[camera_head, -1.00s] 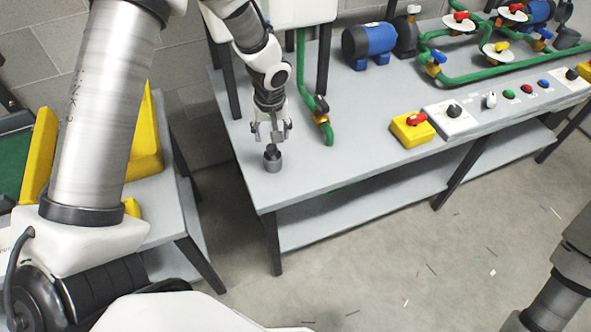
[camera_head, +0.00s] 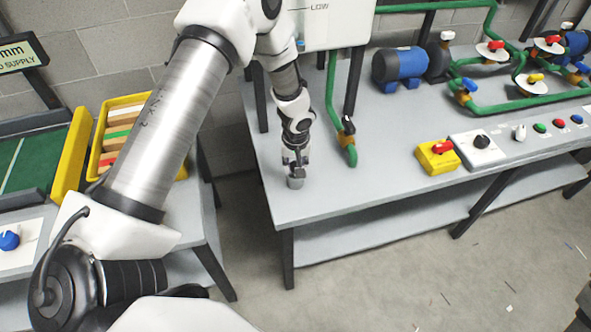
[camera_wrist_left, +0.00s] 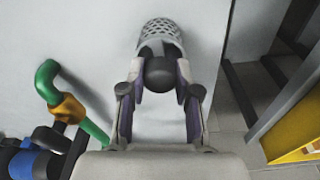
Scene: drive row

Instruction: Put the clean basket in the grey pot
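The clean basket (camera_wrist_left: 161,28) is a pale mesh cylinder with a dark round knob (camera_wrist_left: 159,74). In the head view the basket (camera_head: 296,183) is a small grey cylinder near the left end of the long grey table. My left gripper (camera_head: 295,160) is directly above it. In the left wrist view the fingertips of my left gripper (camera_wrist_left: 160,78) are on both sides of the knob, close against it, and appear shut on it. The basket seems to stand on the table. I cannot make out the grey pot. My right gripper is not in view.
A green pipe end (camera_head: 350,153) stands just right of the left gripper. A blue motor (camera_head: 400,65), a yellow switch box (camera_head: 437,157) and a control panel (camera_head: 520,140) are farther right. A yellow bin (camera_head: 98,150) is on the left table. The table front is clear.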

